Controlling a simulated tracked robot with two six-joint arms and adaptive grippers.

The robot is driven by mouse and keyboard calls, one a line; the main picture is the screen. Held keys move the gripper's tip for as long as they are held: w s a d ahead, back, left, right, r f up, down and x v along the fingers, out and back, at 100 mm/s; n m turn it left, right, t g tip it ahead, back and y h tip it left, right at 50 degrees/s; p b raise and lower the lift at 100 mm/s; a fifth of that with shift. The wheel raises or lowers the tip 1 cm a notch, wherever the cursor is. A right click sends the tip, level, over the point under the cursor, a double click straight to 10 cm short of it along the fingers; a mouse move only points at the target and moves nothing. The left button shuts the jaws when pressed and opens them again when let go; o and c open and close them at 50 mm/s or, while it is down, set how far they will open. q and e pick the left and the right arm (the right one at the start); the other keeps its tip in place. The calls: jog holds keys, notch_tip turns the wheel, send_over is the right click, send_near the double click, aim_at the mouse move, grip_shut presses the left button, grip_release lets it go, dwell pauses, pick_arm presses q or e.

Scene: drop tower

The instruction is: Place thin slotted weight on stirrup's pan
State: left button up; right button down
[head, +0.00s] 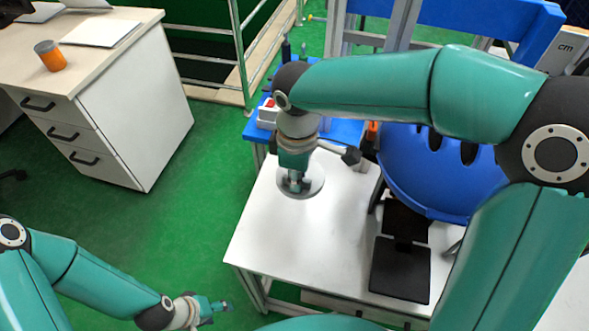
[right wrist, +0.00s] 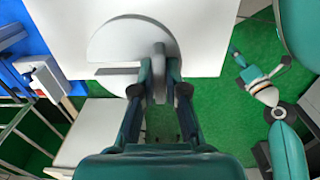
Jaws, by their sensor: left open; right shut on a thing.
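The thin slotted weight (head: 313,187) is a flat grey disc in the head view, at my right gripper (head: 296,182) over the far left part of the white table. In the right wrist view the disc (right wrist: 108,45) shows a slot on its left side. My right gripper (right wrist: 158,92) is shut on an upright grey piece at the disc's edge. I cannot tell how far the disc is above the tabletop. My left gripper (head: 215,307) is open and empty, low over the green floor; it also shows in the right wrist view (right wrist: 240,58). I cannot make out the stirrup's pan.
The white table (head: 270,245) is bare at its front left. A black plate (head: 400,270) lies at its right, beside a large blue rounded shell (head: 420,180). A red-buttoned box (head: 267,114) stands behind. A drawer desk (head: 140,110) holds an orange cup (head: 50,56).

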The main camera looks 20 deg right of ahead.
notch_tip(320, 180, down, 14)
jog(key=shift+w+b, duration=0.1)
jog(key=shift+b, duration=0.75)
jog(key=c, duration=1.7)
grip_release()
jog(key=shift+f, duration=0.15)
jog(key=o, duration=0.5)
jog(key=shift+r, duration=0.2)
